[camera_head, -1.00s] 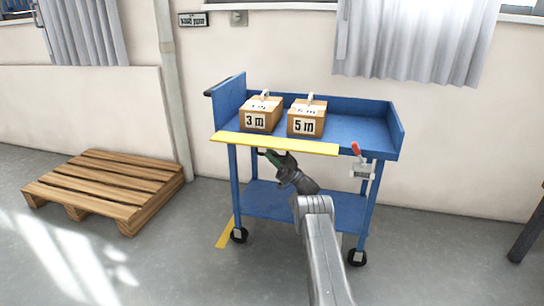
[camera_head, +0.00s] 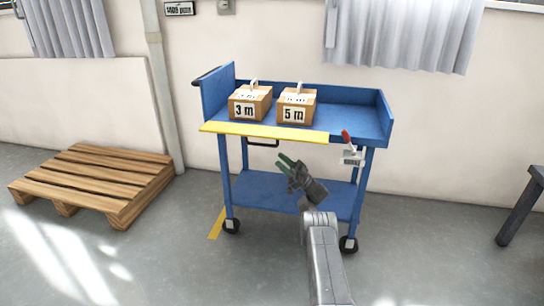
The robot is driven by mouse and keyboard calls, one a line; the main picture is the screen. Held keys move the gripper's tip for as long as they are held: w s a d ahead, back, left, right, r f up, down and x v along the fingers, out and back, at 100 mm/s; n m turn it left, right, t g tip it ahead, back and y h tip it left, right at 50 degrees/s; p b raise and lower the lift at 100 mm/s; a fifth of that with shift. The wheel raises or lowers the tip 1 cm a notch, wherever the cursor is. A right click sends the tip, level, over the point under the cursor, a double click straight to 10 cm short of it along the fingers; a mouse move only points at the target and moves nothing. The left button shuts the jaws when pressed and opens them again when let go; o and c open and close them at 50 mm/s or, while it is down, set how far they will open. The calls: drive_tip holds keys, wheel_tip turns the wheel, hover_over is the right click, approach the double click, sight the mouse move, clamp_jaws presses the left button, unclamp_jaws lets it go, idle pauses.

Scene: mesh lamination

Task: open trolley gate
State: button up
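The blue trolley (camera_head: 355,120) stands by the wall. Its gate, a yellow bar (camera_head: 262,132), runs along the front edge of the top deck, and its right end stops short of the trolley's right corner. A black handle (camera_head: 263,144) shows just under the bar. A red-handled latch (camera_head: 347,138) on a pale plate sits at the front right corner. My gripper (camera_head: 285,163) is in front of the trolley, below the bar and right of the black handle, apart from both. Its green-tipped fingers look parted, with nothing between them.
Two cartons, marked 3 m (camera_head: 246,109) and 5 m (camera_head: 294,112), sit on the top deck behind the bar. The lower shelf (camera_head: 262,190) is empty. A wooden pallet (camera_head: 95,180) lies on the floor to the left. A dark table leg (camera_head: 522,210) stands at far right.

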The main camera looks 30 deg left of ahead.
sight(262, 145)
drive_tip(key=shift+b+v, duration=1)
drive_tip(key=shift+v, duration=0.5)
drive_tip(key=p+x, duration=0.3)
drive_tip(key=x, duration=1.1)
drive_tip(key=shift+d, duration=0.1)
